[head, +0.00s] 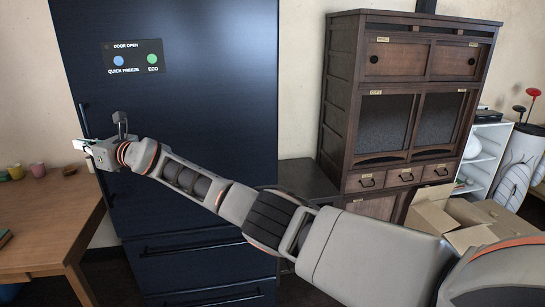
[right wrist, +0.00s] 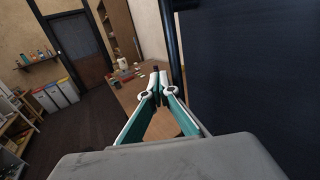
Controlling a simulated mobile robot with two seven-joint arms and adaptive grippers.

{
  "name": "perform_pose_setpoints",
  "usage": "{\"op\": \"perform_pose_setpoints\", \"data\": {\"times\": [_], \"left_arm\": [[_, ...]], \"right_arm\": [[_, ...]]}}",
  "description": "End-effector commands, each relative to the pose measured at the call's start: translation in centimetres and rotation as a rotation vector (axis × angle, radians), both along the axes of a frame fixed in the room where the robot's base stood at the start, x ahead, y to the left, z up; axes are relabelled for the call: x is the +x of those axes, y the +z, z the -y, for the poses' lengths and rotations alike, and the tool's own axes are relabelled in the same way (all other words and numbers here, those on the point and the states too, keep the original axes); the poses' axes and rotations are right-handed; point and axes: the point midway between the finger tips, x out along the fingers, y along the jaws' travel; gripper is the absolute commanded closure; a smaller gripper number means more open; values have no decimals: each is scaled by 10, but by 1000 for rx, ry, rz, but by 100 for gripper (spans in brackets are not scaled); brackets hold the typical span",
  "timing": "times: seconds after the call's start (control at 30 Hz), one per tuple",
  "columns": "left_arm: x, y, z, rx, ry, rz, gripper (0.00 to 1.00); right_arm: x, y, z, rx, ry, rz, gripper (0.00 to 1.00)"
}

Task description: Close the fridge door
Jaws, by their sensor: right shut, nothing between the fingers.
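The fridge (head: 215,90) is tall and dark blue, with a display panel reading "DOOR OPEN" at its upper left. Its upper door shows no clear gap in the head view, so I cannot tell from its edges how far it stands open. A thin dark vertical handle (head: 84,118) runs along the door's left edge. My right gripper (head: 80,146) is at that edge, beside the handle, shut and empty. In the right wrist view its fingertips (right wrist: 158,84) meet just left of the handle bar (right wrist: 171,45), and the door face (right wrist: 245,65) fills the right side. My left gripper is not in view.
A wooden table (head: 40,225) with small cups stands left of the fridge. A dark wooden cabinet (head: 343,110) stands to the right, with an open cardboard box (head: 435,215) in front. Bins (right wrist: 55,95) and a far door show in the right wrist view.

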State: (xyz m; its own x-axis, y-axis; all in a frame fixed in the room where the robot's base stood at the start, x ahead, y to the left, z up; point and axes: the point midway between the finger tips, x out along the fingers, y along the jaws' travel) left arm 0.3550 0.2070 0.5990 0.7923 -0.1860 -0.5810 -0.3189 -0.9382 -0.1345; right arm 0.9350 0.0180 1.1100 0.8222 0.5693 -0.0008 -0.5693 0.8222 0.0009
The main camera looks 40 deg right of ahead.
Motion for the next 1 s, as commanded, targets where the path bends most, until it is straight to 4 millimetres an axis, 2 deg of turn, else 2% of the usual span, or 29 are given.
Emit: {"op": "perform_pose_setpoints", "data": {"times": [0.33,0.63,1.0], "left_arm": [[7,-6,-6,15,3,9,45],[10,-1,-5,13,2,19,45],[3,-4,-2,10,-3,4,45]], "right_arm": [[16,0,4,1,-32,-1,100],[16,2,5,0,-34,2,100],[15,2,6,-1,-33,2,100]]}}
